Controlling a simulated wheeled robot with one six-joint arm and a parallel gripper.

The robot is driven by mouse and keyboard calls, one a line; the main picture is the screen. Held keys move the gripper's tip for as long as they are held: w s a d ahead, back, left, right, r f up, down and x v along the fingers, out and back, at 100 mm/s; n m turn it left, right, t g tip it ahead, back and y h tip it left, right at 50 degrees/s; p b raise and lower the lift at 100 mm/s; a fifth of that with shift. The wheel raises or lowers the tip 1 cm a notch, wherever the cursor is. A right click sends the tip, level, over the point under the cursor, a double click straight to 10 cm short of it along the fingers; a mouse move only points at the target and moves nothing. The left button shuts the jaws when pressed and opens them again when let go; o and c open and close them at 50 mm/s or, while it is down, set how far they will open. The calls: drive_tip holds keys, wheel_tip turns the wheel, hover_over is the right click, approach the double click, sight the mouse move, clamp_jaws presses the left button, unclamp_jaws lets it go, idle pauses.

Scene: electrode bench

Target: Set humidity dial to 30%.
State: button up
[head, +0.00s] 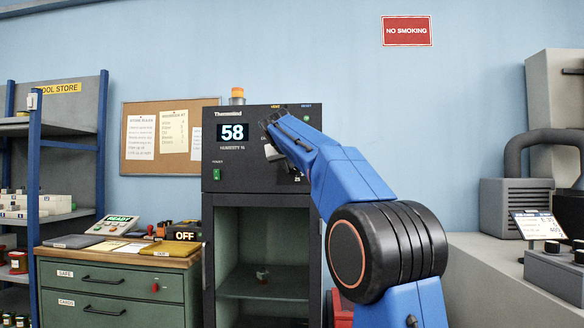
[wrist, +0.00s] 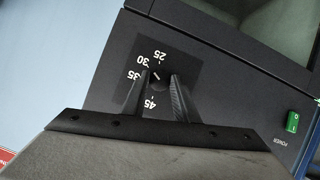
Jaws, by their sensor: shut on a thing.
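The humidity dial (wrist: 157,77) is a small dark knob with a short white line, set in a dark scale plate (wrist: 182,62) on the cabinet's black front panel. Printed numbers 25, 30, 35 and 45 show around it. The line is slanted, and I cannot tell for sure which number it points at. My gripper (wrist: 160,90) has its two fingers on either side of the knob, shut on it. In the head view my gripper (head: 272,138) covers the dial. The cabinet's display (head: 232,133) reads 58, above the words "HUMIDITY %".
A green power switch (head: 217,174) is on the same panel, left of my gripper; it also shows in the wrist view (wrist: 292,122). An amber beacon (head: 237,95) stands on top. A green drawer bench (head: 112,290) is at the left, a grey counter (head: 500,270) at the right.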

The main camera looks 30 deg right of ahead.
drive_tip(key=o, duration=1.1)
drive_tip(key=shift+w+f, duration=0.1)
drive_tip(key=shift+c, duration=0.2)
drive_tip(key=v, duration=1.7)
drive_tip(key=shift+s, duration=0.3)
drive_tip(key=s+a+f+n+g+y, duration=0.1)
drive_tip(key=s+a+f, duration=0.3)
drive_tip(key=s+f, duration=0.9)
drive_tip(key=s+a+f+n+g+y, duration=0.2)
drive_tip(key=s+f, duration=1.1)
drive_tip(key=f, duration=1.3)
drive_tip(key=s+a+f+n+g+y, duration=0.1)
drive_tip(key=s+a+f+y, duration=0.4)
drive_tip(key=s+f, duration=0.9)
wheel_tip(320, 180, down, 5)
drive_tip(key=shift+a+f+n+g, duration=0.3)
drive_tip(key=shift+a+g, duration=0.15)
drive_tip(key=shift+g, duration=0.25)
